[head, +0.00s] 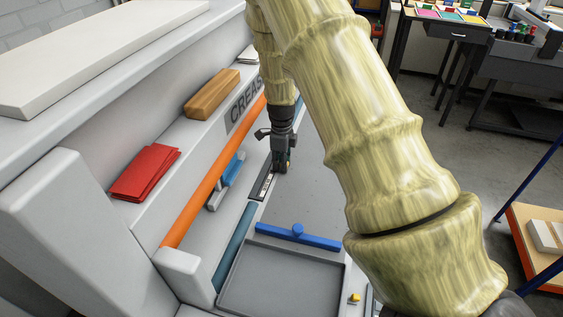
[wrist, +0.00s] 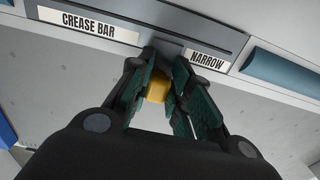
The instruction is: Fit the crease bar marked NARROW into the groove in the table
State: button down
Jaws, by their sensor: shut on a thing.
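The crease bar marked NARROW (wrist: 180,47) is a dark bar with white labels reading CREASE BAR and NARROW. It spans the top of the wrist view. My gripper (wrist: 160,84) is shut on its yellow grip (wrist: 157,88), between the two labels. In the head view my gripper (head: 282,166) points down at the table, and the bar (head: 262,186) lies lengthwise beneath it, in line with a teal strip (head: 235,245). The groove is not clearly visible under the bar. I cannot tell whether the bar is seated or just above the table.
An orange roller (head: 213,172) and a blue-handled tool (head: 230,180) lie left of the bar. A blue bar with a knob (head: 297,236) lies behind a grey tray (head: 280,282). The grey tabletop (head: 310,190) right of the bar is clear.

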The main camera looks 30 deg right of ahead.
jog(key=c, duration=1.2)
grip_release()
jog(key=shift+c, duration=0.2)
notch_tip(320, 180, up, 12)
